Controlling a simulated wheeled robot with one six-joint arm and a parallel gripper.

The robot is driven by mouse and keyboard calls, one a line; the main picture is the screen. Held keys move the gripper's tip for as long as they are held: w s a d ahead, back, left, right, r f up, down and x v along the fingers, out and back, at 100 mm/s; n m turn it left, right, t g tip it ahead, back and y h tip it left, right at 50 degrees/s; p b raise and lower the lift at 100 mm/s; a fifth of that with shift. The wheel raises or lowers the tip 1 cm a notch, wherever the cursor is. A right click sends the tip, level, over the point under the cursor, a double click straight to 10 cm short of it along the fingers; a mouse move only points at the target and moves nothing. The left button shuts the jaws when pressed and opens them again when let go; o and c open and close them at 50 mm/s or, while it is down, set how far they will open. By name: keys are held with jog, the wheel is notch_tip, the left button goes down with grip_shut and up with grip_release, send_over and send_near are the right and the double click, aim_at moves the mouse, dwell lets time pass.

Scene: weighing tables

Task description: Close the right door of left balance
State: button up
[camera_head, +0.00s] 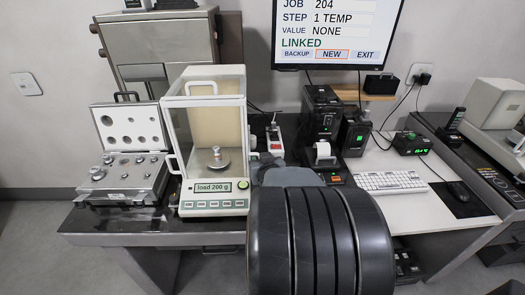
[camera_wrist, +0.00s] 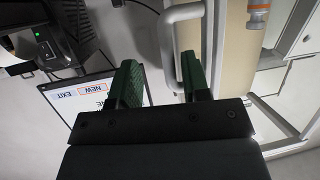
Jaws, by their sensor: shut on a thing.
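The left balance (camera_head: 213,205) stands on the dark table at left, a glass-sided case with a light frame. Its display reads "load 200 g". A metal weight (camera_head: 216,153) sits on the pan inside. The right door is edge-on in the head view, and how far it is open cannot be told. In the wrist view, my gripper (camera_wrist: 160,80) has its green fingers on either side of the pale door handle (camera_wrist: 166,45) and is shut on it.
An open weight case (camera_head: 125,180) stands left of the balance. A monitor (camera_head: 335,35) hangs on the wall behind. Another balance (camera_head: 490,110) is at far right.

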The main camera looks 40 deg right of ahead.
notch_tip(320, 180, up, 10)
jog(key=w+d+t+h+b, duration=0.1)
jog(key=w+t, duration=0.1)
jog(key=t, duration=0.1)
jog(key=shift+f+t, duration=0.25)
jog(key=shift+t, duration=0.15)
jog(key=shift+o, duration=1.1)
jog(key=shift+s+a+r+p, duration=0.25)
jog(key=shift+s+a+r, duration=0.05)
jog(key=shift+s+r, duration=0.2)
jog(key=shift+s+a+r+p, duration=0.2)
jog(key=shift+s+a+r, duration=0.05)
jog(key=shift+s+r, duration=0.2)
jog(key=v, duration=0.3)
jog(key=shift+s+d+r+b, duration=0.1)
jog(key=shift+r+b, duration=0.2)
jog(key=shift+b, duration=0.1)
jog(key=shift+c, duration=1.2)
jog(key=shift+a+f, duration=0.15)
jog(key=shift+a, duration=0.15)
jog(key=shift+o, duration=0.2)
